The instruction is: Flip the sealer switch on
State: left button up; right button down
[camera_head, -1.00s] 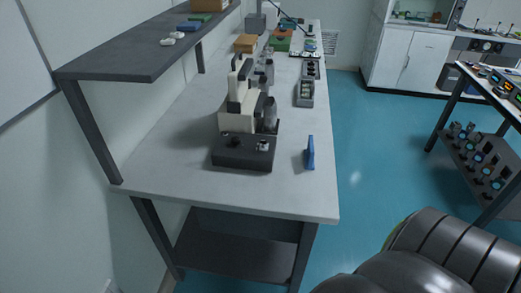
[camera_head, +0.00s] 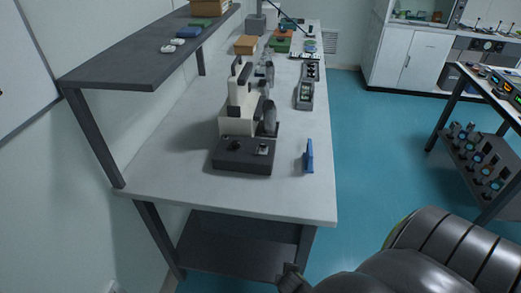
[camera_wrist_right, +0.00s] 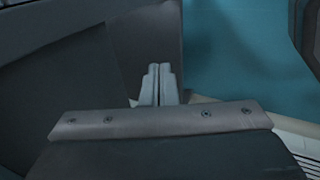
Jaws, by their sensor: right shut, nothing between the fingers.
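A cream and black machine (camera_head: 238,118), which I take to be the sealer, stands on the grey table. Its dark front base (camera_head: 243,157) carries two small knobs or switches on top. Their setting is too small to read. In the right wrist view my right gripper (camera_wrist_right: 160,88) has its two fingers together with nothing between them. In the head view my right arm is at the bottom right, below and apart from the table top. My left gripper is not in view.
A blue upright piece (camera_head: 309,156) stands right of the base near the table's right edge (camera_head: 329,190). Grey trays (camera_head: 305,95) stand farther back. A dark shelf (camera_head: 150,62) overhangs the left side. The front of the table top is clear. Teal floor lies to the right.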

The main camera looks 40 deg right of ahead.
jog(key=w+d+r+n+t+h+p, duration=0.15)
jog(key=w+r, duration=0.25)
jog(key=r, duration=0.7)
jog(key=w+d+r+n+h, duration=0.2)
jog(key=w+r, duration=0.2)
jog(key=r, duration=0.7)
jog(key=w+r+n, duration=0.1)
jog(key=w+n, duration=0.1)
jog(key=w+r+n+t+h, duration=0.1)
jog(key=w+n, duration=0.1)
jog(key=n, duration=0.1)
jog(key=w+r+n+t+h, duration=0.1)
jog(key=w+n, duration=0.1)
jog(key=w, duration=0.1)
jog(key=shift+w+d+r+n+h, duration=0.1)
jog(key=shift+d+r+n+h, duration=0.15)
jog(key=shift+d, duration=0.15)
jog(key=w+a+r+n+t+h, duration=0.1)
jog(key=w+r+n+t, duration=0.1)
jog(key=w+n, duration=0.4)
jog(key=shift+w+r+n, duration=0.15)
jog(key=shift+r+n, duration=0.35)
jog(key=shift+r, duration=0.2)
jog(key=shift+a, duration=0.1)
